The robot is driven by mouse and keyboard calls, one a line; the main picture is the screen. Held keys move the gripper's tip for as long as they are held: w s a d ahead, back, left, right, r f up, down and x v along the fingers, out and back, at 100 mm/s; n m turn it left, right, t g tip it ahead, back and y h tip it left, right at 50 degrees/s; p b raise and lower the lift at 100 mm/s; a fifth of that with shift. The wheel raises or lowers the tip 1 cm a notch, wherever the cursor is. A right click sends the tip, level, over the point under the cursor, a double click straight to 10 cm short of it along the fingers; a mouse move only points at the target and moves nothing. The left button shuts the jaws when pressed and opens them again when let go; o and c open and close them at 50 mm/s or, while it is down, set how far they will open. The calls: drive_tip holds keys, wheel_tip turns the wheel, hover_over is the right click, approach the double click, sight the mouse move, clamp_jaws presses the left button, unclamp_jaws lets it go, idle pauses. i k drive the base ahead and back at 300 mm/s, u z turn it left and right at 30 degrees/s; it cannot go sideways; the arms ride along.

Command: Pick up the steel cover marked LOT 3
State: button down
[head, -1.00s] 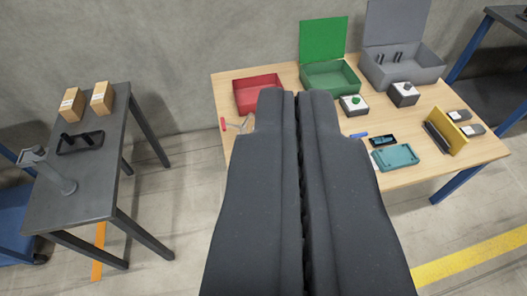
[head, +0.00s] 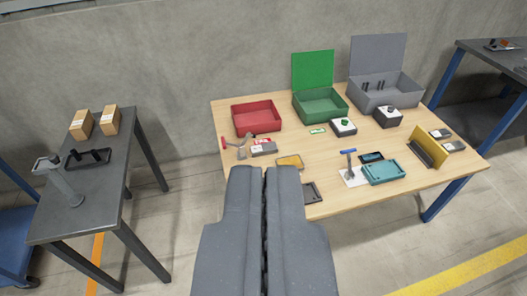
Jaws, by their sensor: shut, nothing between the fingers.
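My gripper (head: 265,170) is shut and empty, low in the picture in front of the wooden table's near edge. No LOT 3 marking can be read. Two small grey pieces with pale parts, one at the back (head: 440,133) and one nearer (head: 454,146), lie at the table's right end behind a yellow upright plate (head: 428,150). Another grey piece with a red-and-white label (head: 264,149) lies at the left, just beyond my fingertips. I cannot tell which of these is the steel cover.
The wooden table (head: 340,206) also holds a red bin (head: 256,118), an open green box (head: 320,106), an open grey box (head: 385,92), a teal tray (head: 384,173), a blue-handled tool (head: 350,163) and a dark frame (head: 312,193). A dark side table (head: 110,190) stands left.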

sight(269, 148)
drive_tip(key=z, duration=0.65)
drive_tip(key=i, duration=1.05)
drive_tip(key=z, duration=0.35)
drive_tip(key=i, duration=1.3)
drive_tip(key=u, duration=0.65)
drive_tip(key=i, duration=0.4)
drive_tip(key=u, duration=0.35)
